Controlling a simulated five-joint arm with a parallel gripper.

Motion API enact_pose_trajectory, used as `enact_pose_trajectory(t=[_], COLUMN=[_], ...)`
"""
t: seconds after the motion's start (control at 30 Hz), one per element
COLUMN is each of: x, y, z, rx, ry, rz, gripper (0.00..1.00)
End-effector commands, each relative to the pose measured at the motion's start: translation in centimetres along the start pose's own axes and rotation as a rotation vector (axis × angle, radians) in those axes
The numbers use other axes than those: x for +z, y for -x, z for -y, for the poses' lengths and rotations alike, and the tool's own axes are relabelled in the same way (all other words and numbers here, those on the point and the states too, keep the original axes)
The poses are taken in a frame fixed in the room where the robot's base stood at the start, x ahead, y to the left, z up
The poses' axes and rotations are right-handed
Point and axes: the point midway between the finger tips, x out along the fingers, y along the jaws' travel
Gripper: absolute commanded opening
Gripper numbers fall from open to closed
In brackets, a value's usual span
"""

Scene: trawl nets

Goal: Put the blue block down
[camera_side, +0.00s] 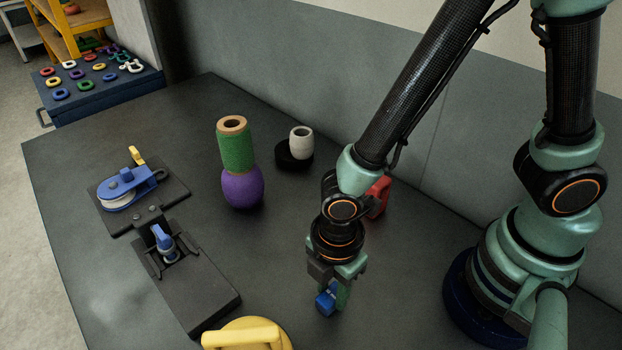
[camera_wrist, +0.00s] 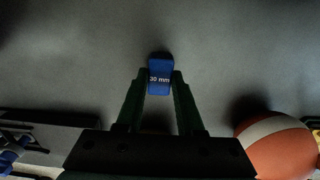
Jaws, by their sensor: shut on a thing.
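The blue block (camera_side: 325,302) is between the fingers of my gripper (camera_side: 333,292) in the side view, low over the dark table. In the wrist view the blue block (camera_wrist: 160,77), marked "30 mm", sits between the two green fingertips of my gripper (camera_wrist: 158,84). The fingers are shut on it. I cannot tell whether its underside touches the table.
A yellow handled object (camera_side: 245,336) is at the front. A dark plate with a blue fitting (camera_side: 190,278) and a blue pulley (camera_side: 127,187) are on the left. A purple and green spool (camera_side: 241,170) stands behind. An orange-and-white rounded object (camera_wrist: 278,146) shows in the wrist view.

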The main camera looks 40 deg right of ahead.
Motion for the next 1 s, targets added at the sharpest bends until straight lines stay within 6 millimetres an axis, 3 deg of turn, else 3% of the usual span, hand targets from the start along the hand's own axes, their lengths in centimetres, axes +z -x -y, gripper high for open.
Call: enact_pose_trajectory(t=[0.2,0.23,0.3,0.73,1.0], x=[0.0,0.0,0.0,-0.1,-0.1], y=[-0.3,-0.3,-0.3,0.2,3.6], z=[0.0,0.0,0.0,-0.1,-0.1], rx=[-0.001,-0.001,0.000,0.002,0.005], ry=[0.000,0.000,0.000,0.000,0.000], rz=[0.001,0.001,0.000,-0.002,-0.005], gripper=[0.00,0.44,0.66,0.66,0.66])
